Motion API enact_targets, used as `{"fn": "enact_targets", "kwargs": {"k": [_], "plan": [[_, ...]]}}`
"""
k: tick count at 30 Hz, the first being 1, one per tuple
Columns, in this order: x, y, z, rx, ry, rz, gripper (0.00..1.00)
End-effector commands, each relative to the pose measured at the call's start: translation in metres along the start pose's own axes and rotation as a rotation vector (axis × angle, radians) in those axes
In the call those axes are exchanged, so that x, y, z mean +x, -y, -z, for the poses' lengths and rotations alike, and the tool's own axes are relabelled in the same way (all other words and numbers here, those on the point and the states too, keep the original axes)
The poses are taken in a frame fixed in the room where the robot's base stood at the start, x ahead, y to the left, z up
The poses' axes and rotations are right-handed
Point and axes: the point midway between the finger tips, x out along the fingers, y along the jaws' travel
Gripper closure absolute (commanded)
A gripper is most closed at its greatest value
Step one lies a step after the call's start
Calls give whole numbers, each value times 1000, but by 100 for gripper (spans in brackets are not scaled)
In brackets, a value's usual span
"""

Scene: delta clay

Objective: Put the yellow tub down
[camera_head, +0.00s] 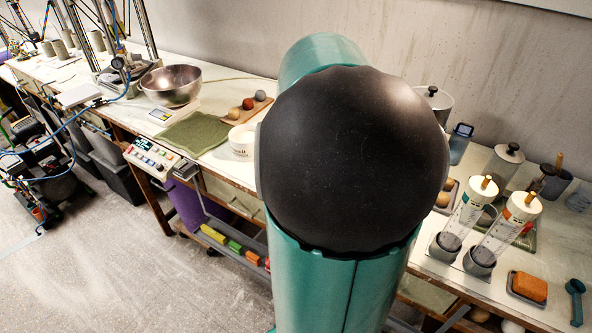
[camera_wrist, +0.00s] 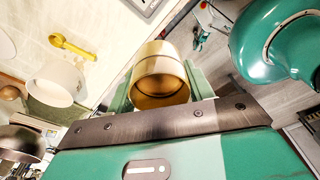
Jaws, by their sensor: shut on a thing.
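The yellow tub (camera_wrist: 158,80) shows in the wrist view as a dull golden cylinder, its round open end facing the camera. My gripper (camera_wrist: 160,72) is shut on it, with one green finger on each side. Pale bench top (camera_wrist: 95,22) shows to its left and grey floor to its right, so it appears near the bench's edge; its height over the bench I cannot tell. In the head view my own arm covers the middle, and neither the tub nor my gripper shows.
A white tub (camera_head: 242,142) stands beside the green mat (camera_head: 195,134) on the bench. A metal bowl (camera_head: 171,85) and balls on a wooden board (camera_head: 240,110) are behind. A yellow scoop (camera_wrist: 72,46) lies on the bench. Clear cylinders (camera_head: 466,213) stand at right.

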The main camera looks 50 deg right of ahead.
Motion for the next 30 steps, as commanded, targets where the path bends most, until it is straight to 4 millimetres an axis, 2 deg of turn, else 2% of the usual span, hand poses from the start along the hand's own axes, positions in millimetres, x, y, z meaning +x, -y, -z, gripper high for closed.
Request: {"fn": "enact_targets", "kwargs": {"k": [12, 18, 26, 30], "plan": [[33, -74, -40, 3, -4, -1, 79], [68, -100, -56, 0, -3, 1, 79], [86, -115, -66, 0, -1, 0, 79], [105, -116, -69, 0, -2, 2, 79]]}}
